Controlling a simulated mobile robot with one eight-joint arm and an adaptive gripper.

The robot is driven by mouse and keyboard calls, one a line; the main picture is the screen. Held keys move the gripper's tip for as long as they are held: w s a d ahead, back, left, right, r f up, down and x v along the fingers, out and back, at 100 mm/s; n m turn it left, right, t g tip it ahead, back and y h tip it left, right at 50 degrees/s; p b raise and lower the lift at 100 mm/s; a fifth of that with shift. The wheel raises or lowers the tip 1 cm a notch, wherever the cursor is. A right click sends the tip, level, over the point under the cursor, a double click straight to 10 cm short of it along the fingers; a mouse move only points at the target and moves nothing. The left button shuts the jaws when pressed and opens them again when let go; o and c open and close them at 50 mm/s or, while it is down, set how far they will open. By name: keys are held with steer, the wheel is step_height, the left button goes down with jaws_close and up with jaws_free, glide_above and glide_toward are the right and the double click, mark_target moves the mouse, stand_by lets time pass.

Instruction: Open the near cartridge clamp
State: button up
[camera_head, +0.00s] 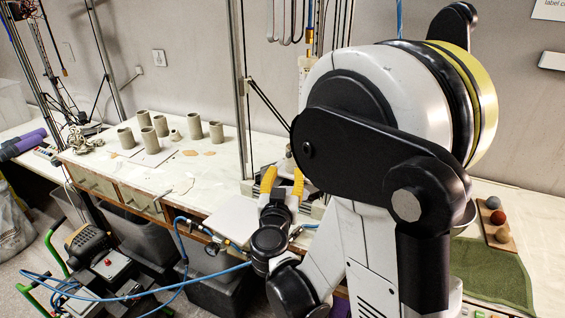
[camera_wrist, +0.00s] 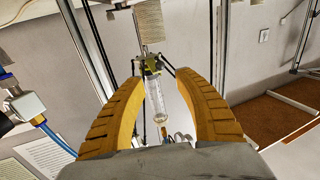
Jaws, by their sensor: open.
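My gripper (camera_head: 283,176) is open, its two yellow fingers apart, at the frame of the bench machine. In the wrist view, a clear cartridge (camera_wrist: 156,98) hangs beyond the fingers and shows in the gap between them. A small dark and yellow fitting (camera_wrist: 152,64), which looks like the clamp, sits around its upper end. I cannot tell whether it is open or shut. Nothing is between the fingers close up. In the head view, my arm hides most of the machine there, and I cannot make out the clamp.
A blue hose (camera_head: 150,296) runs beside my arm. Metal uprights (camera_head: 240,90) stand behind the gripper. Several clay cylinders (camera_head: 160,126) stand on the bench (camera_head: 130,178) to the left. A green mat (camera_head: 490,270) and a wooden board with balls (camera_head: 497,237) lie right.

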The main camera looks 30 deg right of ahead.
mark_target(289, 156)
steer(key=b+x, duration=0.1)
steer(key=x, duration=0.8)
steer(key=shift+w, duration=0.1)
jaws_close()
